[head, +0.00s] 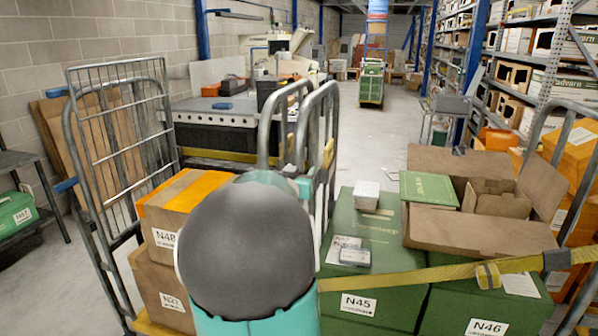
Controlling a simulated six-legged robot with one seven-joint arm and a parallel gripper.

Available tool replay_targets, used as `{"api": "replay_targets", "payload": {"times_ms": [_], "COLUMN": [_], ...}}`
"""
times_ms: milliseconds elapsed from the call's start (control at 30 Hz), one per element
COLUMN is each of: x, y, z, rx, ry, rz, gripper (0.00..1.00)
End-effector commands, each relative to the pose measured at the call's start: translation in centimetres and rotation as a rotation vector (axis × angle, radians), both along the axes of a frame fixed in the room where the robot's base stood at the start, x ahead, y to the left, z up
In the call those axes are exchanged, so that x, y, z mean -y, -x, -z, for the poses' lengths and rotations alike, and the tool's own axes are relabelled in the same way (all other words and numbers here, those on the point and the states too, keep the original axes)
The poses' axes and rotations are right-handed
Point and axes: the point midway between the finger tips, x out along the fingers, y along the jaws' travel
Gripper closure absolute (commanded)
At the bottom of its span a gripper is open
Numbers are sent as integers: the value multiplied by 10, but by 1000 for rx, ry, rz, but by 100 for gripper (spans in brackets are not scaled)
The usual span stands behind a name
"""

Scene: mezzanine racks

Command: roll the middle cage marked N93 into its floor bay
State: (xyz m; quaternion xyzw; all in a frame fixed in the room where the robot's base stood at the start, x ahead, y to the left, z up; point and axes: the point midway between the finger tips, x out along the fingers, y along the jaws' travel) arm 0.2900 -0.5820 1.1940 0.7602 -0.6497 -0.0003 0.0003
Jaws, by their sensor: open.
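No N93 label is readable, so I cannot tell which cage is the middle one. A roll cage with a wire-mesh side (120,130) stands close on the left and holds cardboard boxes marked N48 (165,238) and N27. A second roll cage with bent grey tube sides (548,125) stands close on the right. It holds green boxes marked N45 (360,303) and N46 (487,327), with a yellow strap across the front. A loaded cage (371,84) stands far down the aisle. No marked floor bay is clear. My arm covers the lower middle; my gripper does not show.
A dark bench (235,130) with tools stands behind the left cage by the block wall. Racks of cartons (530,75) line the right side, with a grey step stool (445,108) before them. The concrete aisle (370,135) beyond the cages is mostly clear.

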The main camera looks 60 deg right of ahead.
Motion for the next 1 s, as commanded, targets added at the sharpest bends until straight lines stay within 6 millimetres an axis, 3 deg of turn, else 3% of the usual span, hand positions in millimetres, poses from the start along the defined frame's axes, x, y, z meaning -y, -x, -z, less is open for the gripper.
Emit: {"api": "replay_targets", "payload": {"times_ms": [133, 367, 400, 633, 1000], "x": [10, 11, 11, 11, 10], "y": [-2, -2, -2, -2, -2], "z": [0, 0, 0, 0, 0], "rx": [1, 1, 1, 1, 1], "ry": [0, 0, 0, 0, 0], "rz": [1, 0, 0, 0, 0], "gripper": [51, 51, 53, 98, 100]}}
